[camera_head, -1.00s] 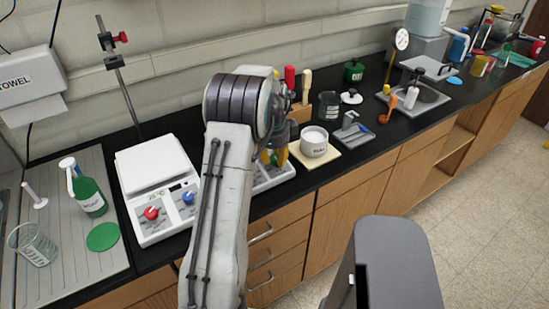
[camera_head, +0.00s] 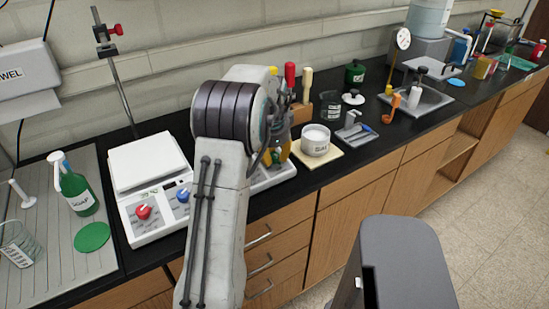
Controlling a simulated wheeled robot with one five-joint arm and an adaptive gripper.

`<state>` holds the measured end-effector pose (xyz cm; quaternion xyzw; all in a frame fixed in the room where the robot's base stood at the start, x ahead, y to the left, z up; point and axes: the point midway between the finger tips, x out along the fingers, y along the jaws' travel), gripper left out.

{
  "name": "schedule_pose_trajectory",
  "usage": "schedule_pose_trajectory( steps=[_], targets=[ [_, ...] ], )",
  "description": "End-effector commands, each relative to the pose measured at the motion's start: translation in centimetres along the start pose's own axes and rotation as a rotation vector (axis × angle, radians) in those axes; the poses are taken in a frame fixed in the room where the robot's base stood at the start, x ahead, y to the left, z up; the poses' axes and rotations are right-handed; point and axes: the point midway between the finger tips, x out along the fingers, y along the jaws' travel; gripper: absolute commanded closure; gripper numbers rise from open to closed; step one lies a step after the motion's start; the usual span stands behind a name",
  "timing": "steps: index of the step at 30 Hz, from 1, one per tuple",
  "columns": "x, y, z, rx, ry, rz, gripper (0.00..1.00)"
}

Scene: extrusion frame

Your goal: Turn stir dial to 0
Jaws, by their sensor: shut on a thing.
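A white hot plate (camera_head: 150,165) stands on the black counter at left, with a flat top plate. A red dial (camera_head: 143,212) and a blue dial (camera_head: 182,195) are on its front panel; their small markings cannot be read, so I cannot tell which is the stir dial or its setting. Another white device (camera_head: 270,178) is mostly covered by my arm; no dial of it can be made out. My arm rises in the middle and bends over the counter. My gripper is hidden behind it, so its contact with a dial cannot be seen.
A green soap bottle (camera_head: 76,185), a green disc (camera_head: 92,237) and a beaker (camera_head: 18,243) are at left. A thin stand (camera_head: 115,70) rises behind the hot plate. Right of my arm are a white pot (camera_head: 315,141) and a tool rest (camera_head: 355,132). Floor (camera_head: 490,215) is clear at right.

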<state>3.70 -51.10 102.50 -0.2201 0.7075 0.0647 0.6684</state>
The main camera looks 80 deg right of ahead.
Motion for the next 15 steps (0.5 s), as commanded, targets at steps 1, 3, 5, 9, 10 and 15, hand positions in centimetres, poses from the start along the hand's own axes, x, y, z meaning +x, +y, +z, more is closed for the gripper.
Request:
schedule_pose_trajectory(
  steps=[1,3,5,9,10,15],
  targets=[
    [0.21,0.13,0.08,-0.007,-0.002,0.003,1.00],
    [0.18,0.13,0.08,-0.013,-0.001,0.003,1.00],
    [0.17,0.13,0.08,-0.016,-0.001,0.003,1.00],
    [0.16,0.13,0.09,-0.017,-0.002,0.003,1.00],
    [0.16,0.14,0.09,-0.017,-0.002,0.003,1.00],
    [0.17,0.14,0.10,-0.016,-0.002,0.003,0.71]
  ],
)
